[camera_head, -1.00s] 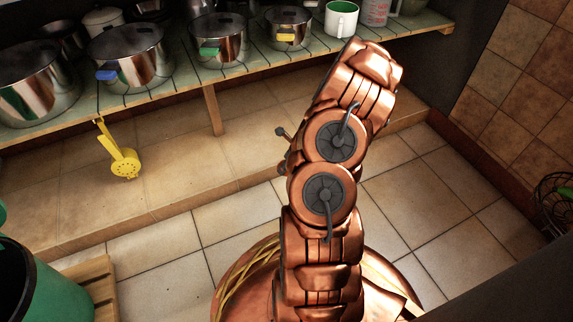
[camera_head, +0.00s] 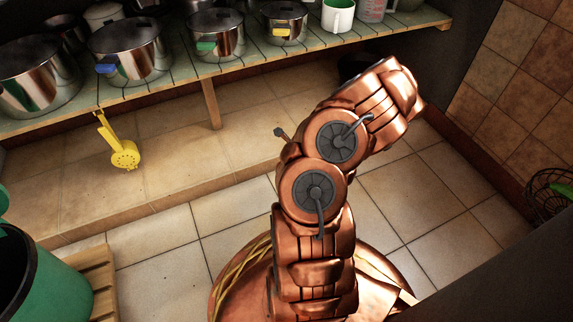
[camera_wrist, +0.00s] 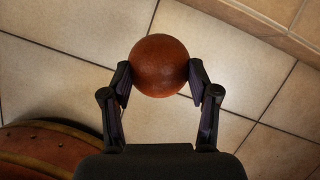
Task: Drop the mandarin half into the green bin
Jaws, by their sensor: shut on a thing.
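The mandarin half (camera_wrist: 159,65) shows in the wrist view as a round, orange-brown thing between the fingertips. My gripper (camera_wrist: 159,75) is shut on it and holds it above the tiled floor. In the head view the gripper and the mandarin half are hidden behind my copper arm. The green bin (camera_head: 62,285) stands at the lower left of the head view, partly cut off by the frame edge. Its dark inside shows at the far left. The bin does not show in the wrist view.
A slatted shelf (camera_head: 235,65) with several steel pots runs along the back. A wooden slatted stand (camera_head: 100,275) is by the bin. A wire basket (camera_head: 548,200) is at the right. Tiled floor between is clear.

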